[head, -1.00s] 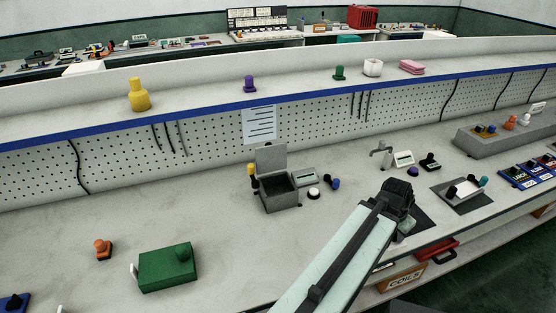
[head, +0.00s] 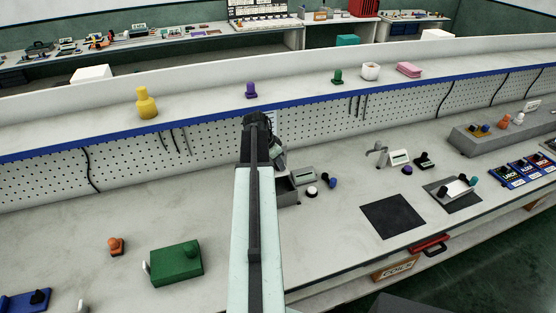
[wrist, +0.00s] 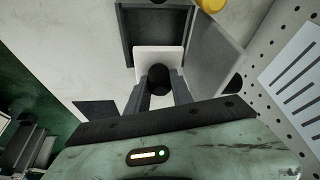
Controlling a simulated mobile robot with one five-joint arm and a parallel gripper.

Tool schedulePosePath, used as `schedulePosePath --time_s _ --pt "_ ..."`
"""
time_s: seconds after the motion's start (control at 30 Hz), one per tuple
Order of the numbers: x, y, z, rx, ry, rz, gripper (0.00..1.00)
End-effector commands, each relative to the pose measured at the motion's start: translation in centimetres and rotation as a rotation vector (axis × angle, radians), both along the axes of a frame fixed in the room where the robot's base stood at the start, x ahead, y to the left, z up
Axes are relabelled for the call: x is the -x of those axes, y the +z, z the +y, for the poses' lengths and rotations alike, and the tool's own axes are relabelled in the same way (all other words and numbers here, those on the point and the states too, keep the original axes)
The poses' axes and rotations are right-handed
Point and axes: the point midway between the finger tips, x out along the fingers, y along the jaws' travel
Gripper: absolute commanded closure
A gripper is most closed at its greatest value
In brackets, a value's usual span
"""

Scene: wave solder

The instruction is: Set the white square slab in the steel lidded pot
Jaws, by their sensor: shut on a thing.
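The white square slab (wrist: 172,51) with a dark knob is held in my gripper (wrist: 160,88) in the wrist view; the fingers are shut on the knob. The slab overlaps the near part of the steel pot's opening in that view; its height above the pot cannot be told. The steel lidded pot (wrist: 122,42) is a grey square box with a dark inside, and its lid (wrist: 215,55) stands open on the right. In the head view my arm hides most of the pot (head: 287,193), and my gripper (head: 262,122) is over it.
A grey box with a pale label (head: 305,176), a white round piece (head: 312,191) and small dark knobs stand right of the pot. A green block (head: 176,264) and an orange piece (head: 115,246) lie left. A dark square mat (head: 393,217) is bare.

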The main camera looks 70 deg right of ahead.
Motion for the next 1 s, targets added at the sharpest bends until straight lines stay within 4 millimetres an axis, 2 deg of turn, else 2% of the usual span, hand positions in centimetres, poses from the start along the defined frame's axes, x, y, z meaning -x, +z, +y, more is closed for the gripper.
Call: schedulePosePath --time_s 0.47,0.67,1.0 --pt "-0.3 -0.4 0.2 0.001 0.001 0.001 1.0" --pt "-0.2 -2.5 0.1 0.001 0.001 0.001 1.0" --pt "-0.2 -7.3 0.1 0.0 0.0 0.001 1.0"
